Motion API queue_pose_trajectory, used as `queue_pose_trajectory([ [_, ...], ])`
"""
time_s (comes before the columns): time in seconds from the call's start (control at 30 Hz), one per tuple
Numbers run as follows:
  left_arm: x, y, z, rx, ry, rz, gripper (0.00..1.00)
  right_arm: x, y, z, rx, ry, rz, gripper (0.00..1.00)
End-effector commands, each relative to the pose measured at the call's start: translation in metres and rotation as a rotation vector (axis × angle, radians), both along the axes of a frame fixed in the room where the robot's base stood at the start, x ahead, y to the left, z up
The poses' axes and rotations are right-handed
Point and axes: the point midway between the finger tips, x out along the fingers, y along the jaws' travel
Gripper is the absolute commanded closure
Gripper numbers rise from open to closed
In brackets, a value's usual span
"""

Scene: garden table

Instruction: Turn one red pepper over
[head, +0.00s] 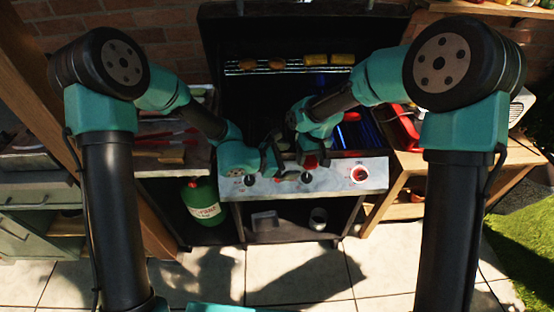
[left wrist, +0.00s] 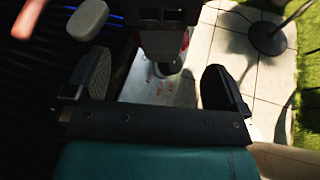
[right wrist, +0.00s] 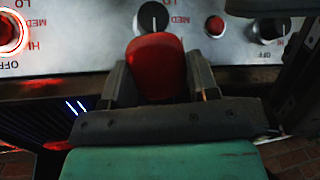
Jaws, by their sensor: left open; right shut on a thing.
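A red pepper (right wrist: 155,65) is held between the fingers of my right gripper (right wrist: 158,82), above the grill's front control panel. In the head view the red of the pepper (head: 311,161) shows only in part, beside my right gripper (head: 306,165). My left gripper (left wrist: 155,85) is open with nothing between its fingers. In the head view the left gripper (head: 268,160) is just left of the right one, over the front edge of the grill. The grill surface below is dark and mostly hidden by my arms.
The grill's panel (head: 345,178) has several knobs, one ringed with a red glow. An upper rack (head: 290,67) holds corn and other browned food at the back. A red tray (head: 401,128) is on the right side table. A green gas bottle (head: 202,201) stands below left.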

Motion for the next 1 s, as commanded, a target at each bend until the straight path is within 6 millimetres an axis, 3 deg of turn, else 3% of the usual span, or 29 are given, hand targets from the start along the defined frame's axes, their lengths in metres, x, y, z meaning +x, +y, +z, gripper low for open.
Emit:
queue_pose_trajectory([
  [0.3,0.017,-0.037,-0.017,0.000,0.001,-0.002,0.00,0.000,0.000,0.000,0.000,0.000,0.000,0.72],
  [0.73,0.022,-0.045,-0.020,0.000,0.000,0.000,0.00,0.000,0.000,0.000,0.000,0.000,0.000,0.72],
  [1.0,0.021,-0.045,-0.020,0.000,0.000,0.000,0.25,0.000,0.000,0.000,0.000,0.000,0.000,0.72],
])
